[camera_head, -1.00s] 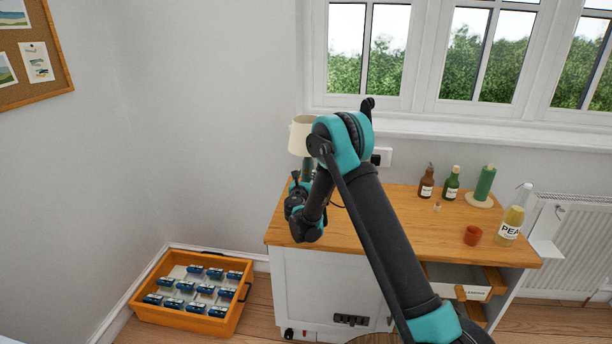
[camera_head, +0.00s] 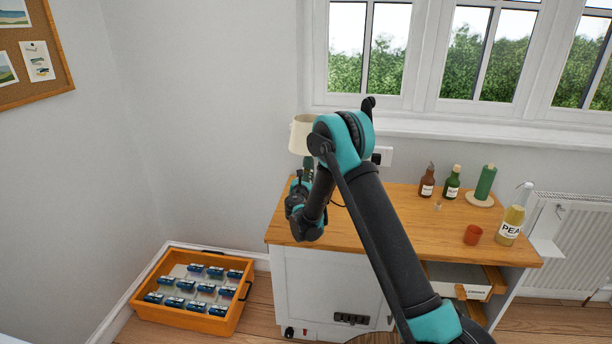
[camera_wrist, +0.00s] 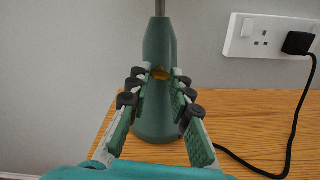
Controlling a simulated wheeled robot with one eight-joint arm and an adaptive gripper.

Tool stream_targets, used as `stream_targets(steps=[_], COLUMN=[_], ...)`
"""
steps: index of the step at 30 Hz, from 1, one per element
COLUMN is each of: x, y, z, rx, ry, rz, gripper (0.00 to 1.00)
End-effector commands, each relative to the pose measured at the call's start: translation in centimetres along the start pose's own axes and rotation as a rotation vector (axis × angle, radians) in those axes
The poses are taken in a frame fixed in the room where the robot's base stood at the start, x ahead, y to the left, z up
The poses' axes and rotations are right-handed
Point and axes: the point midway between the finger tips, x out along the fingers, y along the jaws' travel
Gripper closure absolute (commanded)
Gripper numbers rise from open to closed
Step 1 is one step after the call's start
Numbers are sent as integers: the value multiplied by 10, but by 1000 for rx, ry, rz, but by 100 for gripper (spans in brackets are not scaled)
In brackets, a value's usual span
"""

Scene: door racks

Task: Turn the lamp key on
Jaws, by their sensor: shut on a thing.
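The lamp stands at the left end of the wooden worktop. A small brass-coloured key (camera_wrist: 160,73) is at the front of the lamp's neck. My gripper (camera_wrist: 160,76) has its fingertips closed in on the key from both sides, at its level. In the head view my gripper (camera_head: 306,172) is at the lamp, partly hidden by the arm.
A wall socket (camera_wrist: 268,36) holds a black plug (camera_wrist: 298,42), with its cable running down across the worktop (camera_wrist: 258,108). An orange crate (camera_head: 190,318) is on the floor.

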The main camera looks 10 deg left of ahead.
Motion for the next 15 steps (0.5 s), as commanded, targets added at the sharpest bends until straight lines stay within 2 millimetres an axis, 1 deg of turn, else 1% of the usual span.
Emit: stream_targets(steps=[15], x=[-1], y=[0], z=[0], rx=[485], ry=[0], rz=[0], gripper=[100])
